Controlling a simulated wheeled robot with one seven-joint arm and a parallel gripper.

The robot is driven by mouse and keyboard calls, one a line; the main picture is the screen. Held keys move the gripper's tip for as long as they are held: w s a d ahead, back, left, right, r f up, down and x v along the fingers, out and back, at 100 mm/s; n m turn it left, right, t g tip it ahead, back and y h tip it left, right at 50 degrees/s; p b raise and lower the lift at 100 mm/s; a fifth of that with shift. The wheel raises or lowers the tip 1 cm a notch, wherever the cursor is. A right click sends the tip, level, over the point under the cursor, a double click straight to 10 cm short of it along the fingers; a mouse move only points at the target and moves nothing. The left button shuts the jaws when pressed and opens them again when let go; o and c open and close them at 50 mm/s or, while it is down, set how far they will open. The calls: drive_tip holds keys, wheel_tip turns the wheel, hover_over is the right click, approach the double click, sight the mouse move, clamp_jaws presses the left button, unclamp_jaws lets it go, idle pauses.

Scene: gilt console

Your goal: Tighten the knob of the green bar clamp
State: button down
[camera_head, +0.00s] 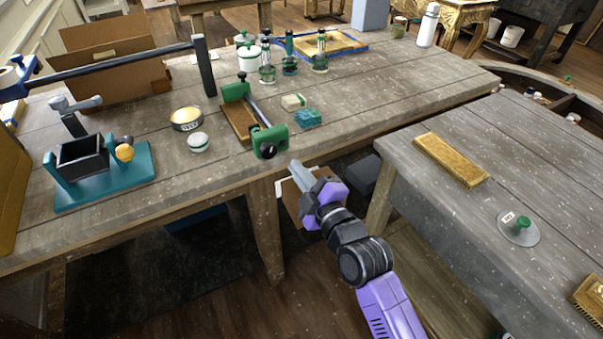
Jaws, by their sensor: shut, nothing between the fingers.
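The green bar clamp (236,91) lies on the wooden workbench near its front edge. Its dark bar runs between two green jaws over a brown wooden board. A round black knob (267,151) is on the front green jaw, facing the bench edge. My gripper (296,166) is in front of the bench edge, right of and slightly below the knob in the picture, apart from it. Its fingers are shut and empty. The clamp's knob is in clear view; how tight it is cannot be told.
Near the clamp are an open tin (186,119), a small white jar (198,142), a teal block (308,117) and a teal fixture (105,176). A blue bar clamp (110,63) spans the left. A grey table (500,190) stands close on the right, leaving a gap.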

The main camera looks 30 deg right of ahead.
drive_tip(key=shift+w+b, duration=0.55)
drive_tip(key=shift+w, duration=2.35)
drive_tip(key=shift+a+r+p, duration=0.15)
drive_tip(key=shift+a+p, duration=0.4)
drive_tip(key=shift+a, duration=0.15)
drive_tip(key=shift+a+f+b, duration=0.4)
drive_tip(key=shift+f+b, duration=0.15)
drive_tip(key=shift+b, duration=0.8)
drive_tip(key=shift+d+f+b, duration=0.1)
drive_tip(key=shift+f+b, duration=0.05)
drive_tip(key=shift+b, duration=0.2)
drive_tip(key=shift+d+b, duration=0.2)
drive_tip(key=shift+b, duration=0.1)
drive_tip(key=s, duration=0.6)
drive_tip(key=shift+d+f, duration=0.25)
drive_tip(key=shift+d, duration=0.05)
drive_tip(key=shift+a+p, duration=0.1)
drive_tip(key=shift+p, duration=0.25)
